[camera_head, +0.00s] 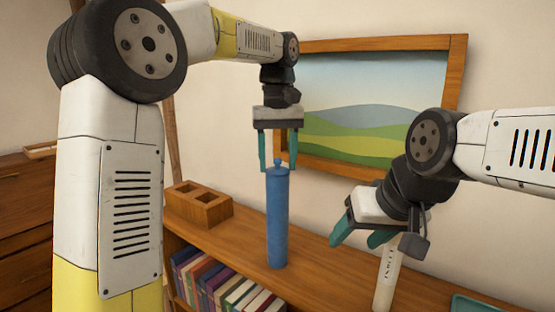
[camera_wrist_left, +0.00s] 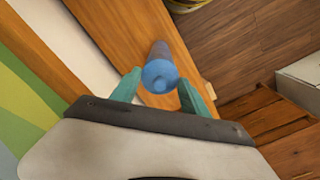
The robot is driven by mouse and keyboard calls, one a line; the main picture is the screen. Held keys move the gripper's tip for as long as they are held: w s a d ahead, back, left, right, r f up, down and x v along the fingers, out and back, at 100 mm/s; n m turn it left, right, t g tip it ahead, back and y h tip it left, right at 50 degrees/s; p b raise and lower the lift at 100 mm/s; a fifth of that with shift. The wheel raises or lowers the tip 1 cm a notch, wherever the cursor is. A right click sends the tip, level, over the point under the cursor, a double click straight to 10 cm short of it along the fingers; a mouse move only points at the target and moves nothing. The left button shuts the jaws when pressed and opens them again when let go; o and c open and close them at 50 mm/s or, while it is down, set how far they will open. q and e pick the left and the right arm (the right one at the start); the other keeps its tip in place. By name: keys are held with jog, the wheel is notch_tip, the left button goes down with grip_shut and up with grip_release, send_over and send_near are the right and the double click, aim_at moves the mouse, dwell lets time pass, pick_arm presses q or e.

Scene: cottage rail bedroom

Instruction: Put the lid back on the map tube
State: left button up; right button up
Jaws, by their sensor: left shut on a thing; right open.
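The blue map tube (camera_head: 277,225) stands upright on the wooden shelf top. Its blue lid (camera_head: 278,169), with a small knob, is at the tube's top end, and I see no clear gap between them. My left gripper (camera_head: 278,166) points straight down over the tube and is shut on the lid. In the left wrist view the lid (camera_wrist_left: 159,74) lies between the fingertips, with the tube (camera_wrist_left: 159,50) in line behind it. Whether the lid is fully seated I cannot tell. My right gripper (camera_head: 358,239) is open and empty, to the right of the tube.
A two-hole wooden block (camera_head: 198,209) sits left of the tube. A teal tray (camera_head: 476,304) is at the lower right. Books (camera_head: 225,287) fill the shelf below. A framed landscape (camera_head: 375,110) hangs behind.

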pick_arm(q)
jog(key=o, duration=1.4)
notch_tip(320, 180, up, 7)
jog(key=shift+r, duration=0.4)
